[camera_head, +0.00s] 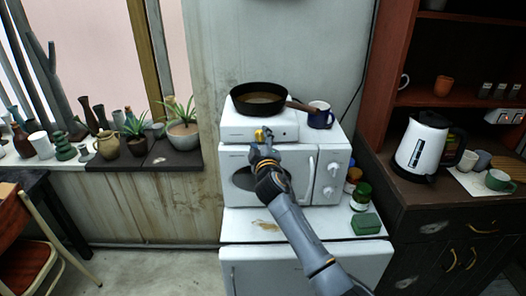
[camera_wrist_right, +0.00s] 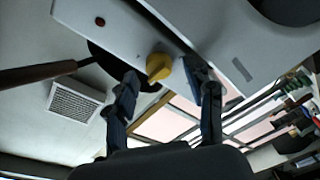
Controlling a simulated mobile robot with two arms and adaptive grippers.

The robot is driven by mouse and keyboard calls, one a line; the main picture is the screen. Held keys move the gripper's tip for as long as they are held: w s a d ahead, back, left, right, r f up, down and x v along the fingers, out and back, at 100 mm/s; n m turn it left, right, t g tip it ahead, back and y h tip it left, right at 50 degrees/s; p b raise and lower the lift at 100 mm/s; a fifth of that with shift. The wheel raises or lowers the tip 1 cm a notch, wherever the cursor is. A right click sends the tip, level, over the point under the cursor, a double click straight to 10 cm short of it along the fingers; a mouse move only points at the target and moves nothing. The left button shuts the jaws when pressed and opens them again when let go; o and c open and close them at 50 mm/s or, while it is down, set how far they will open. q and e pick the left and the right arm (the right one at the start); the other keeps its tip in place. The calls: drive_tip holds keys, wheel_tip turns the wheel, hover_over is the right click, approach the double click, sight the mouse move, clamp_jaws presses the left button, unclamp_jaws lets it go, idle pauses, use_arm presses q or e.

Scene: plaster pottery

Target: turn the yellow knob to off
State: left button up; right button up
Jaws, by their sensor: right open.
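The yellow knob (camera_head: 260,135) is on the front face of a small white hot plate (camera_head: 236,128). In the right wrist view the yellow knob (camera_wrist_right: 158,67) shows between the two fingers. My right gripper (camera_head: 263,147) is open at the knob, and it partly hides it in the head view. In the wrist view its fingers (camera_wrist_right: 165,88) stand apart, one on each side of the knob; I cannot tell whether either touches it. My left gripper is not in view.
A black pan (camera_head: 259,97) sits on the hot plate, its handle toward the right. A blue mug (camera_head: 321,116) stands beside it. The hot plate stands on a white microwave (camera_head: 296,185). Jars (camera_head: 361,194) stand right of the microwave, with a green box (camera_head: 366,224) in front.

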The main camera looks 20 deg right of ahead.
drive_tip(key=s+a, duration=0.1)
drive_tip(key=s, duration=1)
drive_tip(key=shift+a, duration=0.4)
